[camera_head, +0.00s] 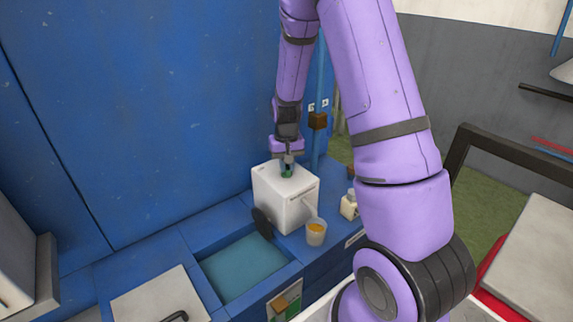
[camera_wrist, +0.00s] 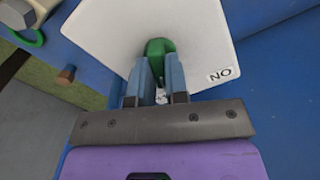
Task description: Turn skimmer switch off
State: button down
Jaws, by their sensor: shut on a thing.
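The skimmer is a white box (camera_head: 272,208) on the blue counter, with a dark disc (camera_head: 262,223) at its front left. Its green switch (camera_wrist: 160,47) stands on the white top face, which also shows in the wrist view (camera_wrist: 105,35). My gripper (camera_head: 288,160) points down onto the top of the box. In the wrist view, its two blue-grey fingers (camera_wrist: 159,64) are shut on the green switch, one on each side. A label (camera_wrist: 219,74) reading "ON", seen upside down, is on the top face to the right of the fingers. The fingers hide part of the switch.
A blue-green basin (camera_head: 243,266) is sunk in the counter in front of the box. A cup with orange contents (camera_head: 316,232) and a small pale bottle (camera_head: 349,207) stand to its right. A blue upright post (camera_head: 320,100) with a brown block (camera_head: 318,121) rises close behind my gripper.

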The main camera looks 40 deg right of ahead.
aim_at(287, 166)
jog(key=shift+m, duration=0.6)
jog(key=c, duration=1.1)
grip_release()
notch_tip(287, 166, up, 11)
jog(key=shift+f, duration=0.1)
jog(key=s+a+r+n+t, duration=0.1)
jog(key=s+a+r, duration=0.35)
jog(key=r, duration=0.25)
jog(key=s+a+r+n+t, duration=0.2)
jog(key=s+a+r, duration=0.1)
jog(key=s+r, duration=0.35)
jog(key=s+a+r+n, duration=0.1)
jog(key=s+a+r, duration=0.1)
jog(key=s, duration=0.3)
jog(key=s+a+r+n+t, duration=0.1)
jog(key=s+r, duration=0.1)
jog(key=s, duration=0.3)
jog(key=s+a+r+t, duration=0.1)
jog(key=s+a+r, duration=0.1)
jog(key=s, duration=0.3)
jog(key=shift+s+a+n, duration=0.25)
jog(key=shift+a+n, duration=0.05)
jog(key=shift+n, duration=0.1)
